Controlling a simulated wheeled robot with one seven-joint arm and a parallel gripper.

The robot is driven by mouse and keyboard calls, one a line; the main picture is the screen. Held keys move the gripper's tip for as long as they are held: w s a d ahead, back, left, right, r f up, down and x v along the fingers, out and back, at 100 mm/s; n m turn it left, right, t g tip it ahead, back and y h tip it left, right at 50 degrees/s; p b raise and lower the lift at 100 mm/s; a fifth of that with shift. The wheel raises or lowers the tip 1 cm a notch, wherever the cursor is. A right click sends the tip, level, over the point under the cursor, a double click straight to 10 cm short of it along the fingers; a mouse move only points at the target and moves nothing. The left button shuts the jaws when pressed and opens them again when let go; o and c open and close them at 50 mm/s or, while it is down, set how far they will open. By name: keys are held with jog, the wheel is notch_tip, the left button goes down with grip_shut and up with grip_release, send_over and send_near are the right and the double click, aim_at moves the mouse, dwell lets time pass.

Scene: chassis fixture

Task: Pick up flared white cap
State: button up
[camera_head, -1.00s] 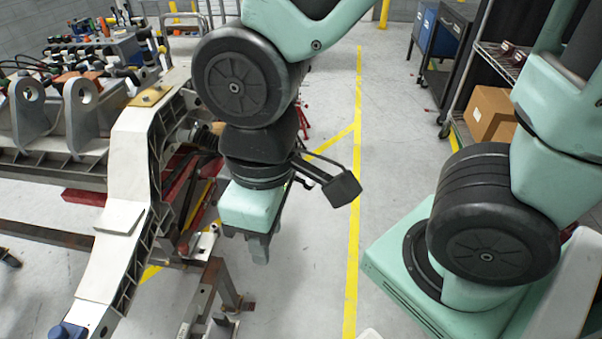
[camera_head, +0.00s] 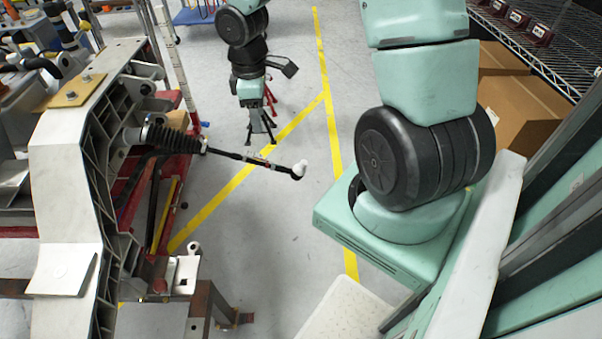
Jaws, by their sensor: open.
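A small white cap (camera_head: 298,168) sits on the free end of a black rod (camera_head: 250,158) that sticks out to the right from the chassis. A second small white rounded piece (camera_head: 193,248) stands on the fixture's bracket at lower left. I cannot tell from its shape which of the two is the flared one. My gripper (camera_head: 262,138) is open and points down, beyond the rod in the picture. It appears apart from both white pieces, with nothing visible between its fingers.
The pale chassis frame (camera_head: 68,150) fills the left, with a rusty steel stand (camera_head: 212,305) below it. Grey floor (camera_head: 285,235) with yellow lines lies open in the middle.

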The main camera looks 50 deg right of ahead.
jog(key=b, duration=0.2)
send_over(302, 161)
notch_tip(302, 161, down, 9)
jog(key=f+b, duration=0.1)
jog(key=f, duration=0.4)
jog(key=f+b, duration=0.1)
jog(key=f, duration=0.5)
jog(key=shift+w+d+b, duration=0.1)
jog(key=shift+d+b, duration=0.1)
jog(key=shift+b, duration=0.2)
jog(key=shift+a+f+b, duration=0.15)
jog(key=shift+f+b, duration=0.7)
jog(key=shift+f, duration=2.3)
jog(key=c, duration=0.9)
